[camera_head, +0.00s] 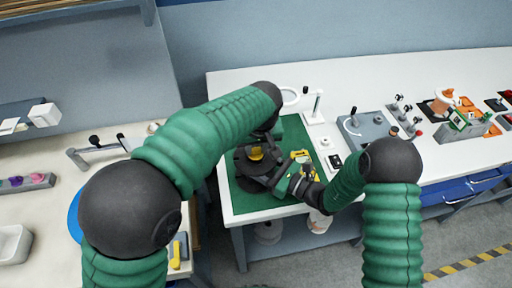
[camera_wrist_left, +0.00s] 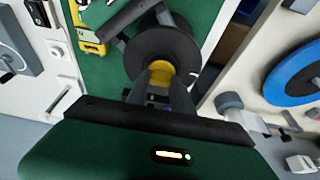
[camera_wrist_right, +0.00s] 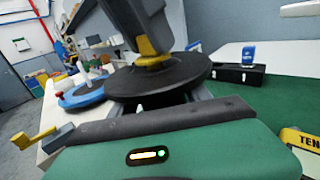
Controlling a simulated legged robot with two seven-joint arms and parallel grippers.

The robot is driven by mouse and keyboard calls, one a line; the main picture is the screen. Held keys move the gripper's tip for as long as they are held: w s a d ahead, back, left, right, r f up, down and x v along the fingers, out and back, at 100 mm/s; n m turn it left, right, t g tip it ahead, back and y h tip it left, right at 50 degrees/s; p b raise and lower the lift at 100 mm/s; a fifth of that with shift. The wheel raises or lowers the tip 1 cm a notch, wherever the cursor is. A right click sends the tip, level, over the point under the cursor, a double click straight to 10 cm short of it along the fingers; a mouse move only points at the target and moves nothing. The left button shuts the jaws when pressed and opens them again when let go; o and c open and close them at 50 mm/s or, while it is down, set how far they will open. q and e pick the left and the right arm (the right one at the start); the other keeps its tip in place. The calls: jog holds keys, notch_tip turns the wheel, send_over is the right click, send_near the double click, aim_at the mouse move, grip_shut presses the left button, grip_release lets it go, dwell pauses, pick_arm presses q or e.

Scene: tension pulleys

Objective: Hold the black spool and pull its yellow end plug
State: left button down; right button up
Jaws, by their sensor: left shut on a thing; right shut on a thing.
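The black spool (camera_head: 246,165) is over the green mat (camera_head: 295,135); its round flange shows in the left wrist view (camera_wrist_left: 133,58) and the right wrist view (camera_wrist_right: 160,76). The yellow end plug (camera_head: 256,154) is at the middle of the flange and also shows between my left fingers (camera_wrist_left: 186,72). My left gripper (camera_wrist_left: 162,78) is shut on the plug, reaching it from above. My right gripper (camera_wrist_right: 165,101) is shut on the spool from the side, below the flange; the grip itself is mostly hidden by the flange. I cannot tell whether the plug is seated or partly out.
A yellow device (camera_head: 301,156) lies on the mat beside my right gripper. A white stand (camera_head: 316,112) and a grey fixture plate (camera_head: 365,130) are to the right. A blue disc (camera_wrist_right: 82,94) is on the left bench. The mat's front part is bare.

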pick_arm(q)
jog(key=shift+r, duration=1.2)
jog(key=shift+r, duration=2)
pick_arm(e)
jog(key=o, duration=1.6)
jog(key=shift+o, duration=0.2)
